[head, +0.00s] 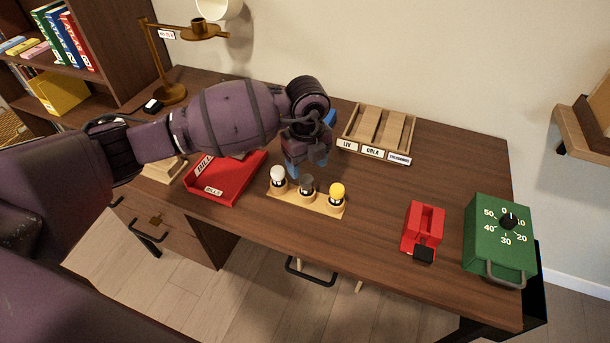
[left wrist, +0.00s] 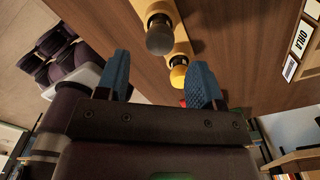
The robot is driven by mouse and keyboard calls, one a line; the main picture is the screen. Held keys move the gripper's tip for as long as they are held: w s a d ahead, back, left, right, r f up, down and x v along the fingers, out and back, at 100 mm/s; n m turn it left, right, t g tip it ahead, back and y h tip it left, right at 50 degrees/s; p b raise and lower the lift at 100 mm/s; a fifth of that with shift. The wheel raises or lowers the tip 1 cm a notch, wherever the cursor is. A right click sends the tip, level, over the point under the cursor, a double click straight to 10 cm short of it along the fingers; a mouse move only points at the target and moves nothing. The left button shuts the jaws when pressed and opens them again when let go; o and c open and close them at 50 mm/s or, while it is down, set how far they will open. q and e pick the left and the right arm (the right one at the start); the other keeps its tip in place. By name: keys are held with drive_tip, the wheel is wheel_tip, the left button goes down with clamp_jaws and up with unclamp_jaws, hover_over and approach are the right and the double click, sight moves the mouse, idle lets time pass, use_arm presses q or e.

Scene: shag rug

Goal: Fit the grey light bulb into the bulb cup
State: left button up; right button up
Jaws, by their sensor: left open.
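The grey light bulb (head: 307,184) stands upright in the middle of a wooden holder (head: 318,208), between a white bulb (head: 278,173) and a yellow bulb (head: 337,191). My left gripper (head: 309,146) is open and empty, over the desk just behind the holder. In the left wrist view the open blue fingers (left wrist: 160,82) are apart, with the grey bulb (left wrist: 160,38) and the yellow bulb (left wrist: 178,72) beyond them. A small brass cup (head: 199,24), which looks like the bulb cup, sits on the arm of the brass lamp at the back left. My right gripper is out of view.
A red tray (head: 226,192) lies left of the holder. A labelled wooden sorter (head: 380,130) stands behind. A red device (head: 424,226) and a green timer box (head: 499,240) stand at right. The lamp post (head: 158,60) rises at back left. Desk between holder and red device is clear.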

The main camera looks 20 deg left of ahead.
use_arm(q)
wheel_tip(320, 180, up, 4)
drive_tip(key=shift+r+p, duration=0.1)
drive_tip(key=shift+p, duration=0.2)
drive_tip(key=s+d+n+t+h, duration=0.1)
drive_tip(key=s+d+t+h, duration=0.1)
drive_tip(key=s+d+h, duration=1.4)
drive_tip(key=n+t+y, duration=1.3)
drive_tip(key=n+t, duration=0.1)
drive_tip(key=n, duration=0.7)
approach(306, 178)
drive_tip(key=s+a+f, duration=0.3)
drive_tip(key=s+f, duration=0.1)
drive_tip(key=s, duration=0.3)
drive_tip(key=s+a+f+n+g+y, duration=0.2)
drive_tip(key=s+a+f+g, duration=0.3)
drive_tip(key=s, duration=0.5)
drive_tip(key=shift+s+f+n+y, duration=0.2)
drive_tip(key=shift+f+n+y, duration=0.25)
drive_tip(key=shift+f, duration=0.55)
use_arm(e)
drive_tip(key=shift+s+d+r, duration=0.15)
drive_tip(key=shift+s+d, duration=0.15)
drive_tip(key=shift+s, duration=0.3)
